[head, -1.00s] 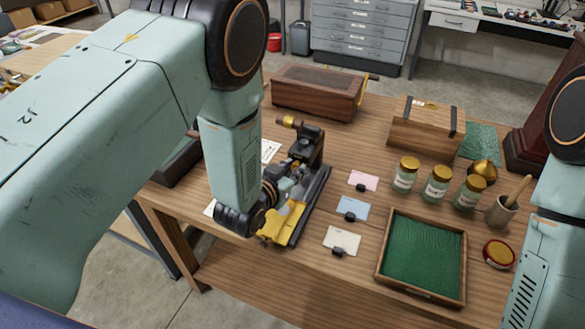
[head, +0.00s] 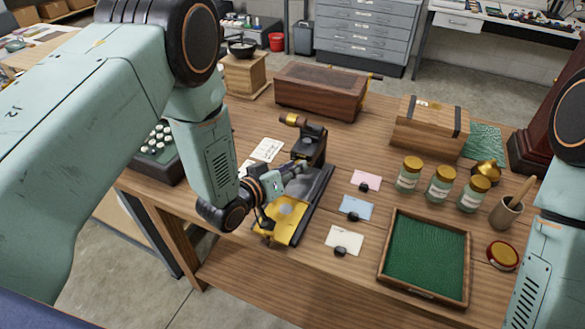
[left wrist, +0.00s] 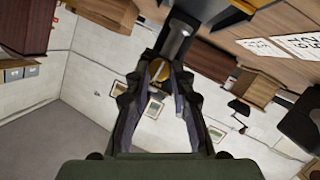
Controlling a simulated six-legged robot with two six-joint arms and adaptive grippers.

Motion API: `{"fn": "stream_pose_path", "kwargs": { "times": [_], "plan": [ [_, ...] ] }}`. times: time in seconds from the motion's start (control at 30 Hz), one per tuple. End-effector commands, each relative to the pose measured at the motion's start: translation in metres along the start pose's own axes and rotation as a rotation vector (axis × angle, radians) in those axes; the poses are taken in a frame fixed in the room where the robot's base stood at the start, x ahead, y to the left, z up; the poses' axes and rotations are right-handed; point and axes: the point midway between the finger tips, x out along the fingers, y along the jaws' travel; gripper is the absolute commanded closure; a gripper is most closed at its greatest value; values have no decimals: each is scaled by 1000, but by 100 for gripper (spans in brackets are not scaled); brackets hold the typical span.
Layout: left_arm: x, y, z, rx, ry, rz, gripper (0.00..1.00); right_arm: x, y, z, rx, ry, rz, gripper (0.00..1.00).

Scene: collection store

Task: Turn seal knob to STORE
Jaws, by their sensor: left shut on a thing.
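A black press (head: 310,145) with a brass and dark red cylinder (head: 293,119) on top and a yellow front plate (head: 280,218) stands on the table. My left gripper (head: 298,168) reaches in from the left, low at the press's upright. Its fingers are shut on the seal knob, which they mostly hide in the head view. In the left wrist view the fingers (left wrist: 158,75) close in front of the dark press (left wrist: 178,38), with a round brass piece (left wrist: 158,70) showing between them. The knob's marking cannot be read. My right gripper is out of view.
Pink, blue and white cards (head: 345,240) lie right of the press. Beyond them are a green-lined tray (head: 427,300), lidded jars (head: 440,188) and a wooden box (head: 430,128). A dark wooden case (head: 320,92) stands behind; a keyed machine (head: 158,150) is at left.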

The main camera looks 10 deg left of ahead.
Motion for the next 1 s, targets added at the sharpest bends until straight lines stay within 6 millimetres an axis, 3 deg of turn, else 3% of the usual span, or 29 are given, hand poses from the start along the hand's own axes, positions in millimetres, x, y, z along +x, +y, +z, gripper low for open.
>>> {"fn": "stream_pose_path", "kwargs": {
  "times": [0.37, 0.4, 0.67, 1.0],
  "plan": [
    [-2, -1, 6, -7, -15, -2, 100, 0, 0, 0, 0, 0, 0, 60],
    [-2, -1, 6, -7, -15, -2, 76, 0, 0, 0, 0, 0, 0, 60],
    [-1, 0, 3, -5, -8, 0, 54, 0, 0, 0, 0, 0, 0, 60],
    [-2, 0, 1, -5, -3, 0, 54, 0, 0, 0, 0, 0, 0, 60]
  ]
}}
